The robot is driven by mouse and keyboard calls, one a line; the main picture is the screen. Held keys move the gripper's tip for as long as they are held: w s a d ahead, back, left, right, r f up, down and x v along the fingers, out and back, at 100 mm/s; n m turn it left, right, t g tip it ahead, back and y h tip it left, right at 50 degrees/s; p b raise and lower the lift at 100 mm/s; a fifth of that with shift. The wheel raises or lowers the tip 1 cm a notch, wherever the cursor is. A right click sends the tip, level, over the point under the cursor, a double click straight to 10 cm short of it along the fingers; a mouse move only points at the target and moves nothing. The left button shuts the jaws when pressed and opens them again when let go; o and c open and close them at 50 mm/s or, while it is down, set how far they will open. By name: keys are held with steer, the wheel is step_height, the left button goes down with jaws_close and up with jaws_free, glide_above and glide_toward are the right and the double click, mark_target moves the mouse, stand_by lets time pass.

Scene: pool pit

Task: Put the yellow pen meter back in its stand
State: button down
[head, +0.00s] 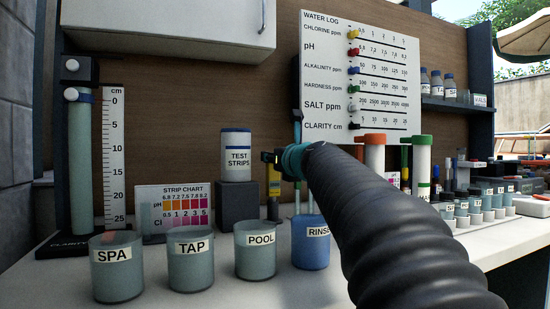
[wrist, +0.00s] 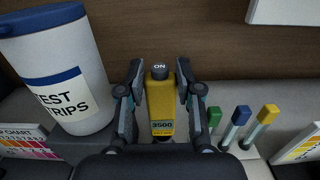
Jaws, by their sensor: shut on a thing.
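The yellow pen meter (wrist: 160,108) is upright between the two fingers of my gripper (wrist: 163,80) in the wrist view. It has a grey top marked ON and a display reading 3500. In the head view the pen meter (head: 273,181) hangs below my gripper (head: 272,158), just right of the test strips tub, with its dark lower end near the counter. I cannot tell whether that end touches anything. My gripper is shut on the meter. I cannot make out its stand with certainty; my arm hides part of the counter.
The test strips tub (head: 236,158) stands on a dark block (head: 237,203) close left. SPA (head: 117,273), TAP (head: 191,265), POOL (head: 255,257) and blue RINSE (head: 310,252) cups line the front. Green, blue and yellow capped tubes (wrist: 237,126) stand right of my gripper.

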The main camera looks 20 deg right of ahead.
steer(key=shift+f+b, duration=0.55)
steer(key=shift+f, duration=0.05)
stand_by(0.7)
steer(key=c, duration=0.7)
jaws_free()
step_height(320, 180, up, 7)
steer(key=p, duration=0.7)
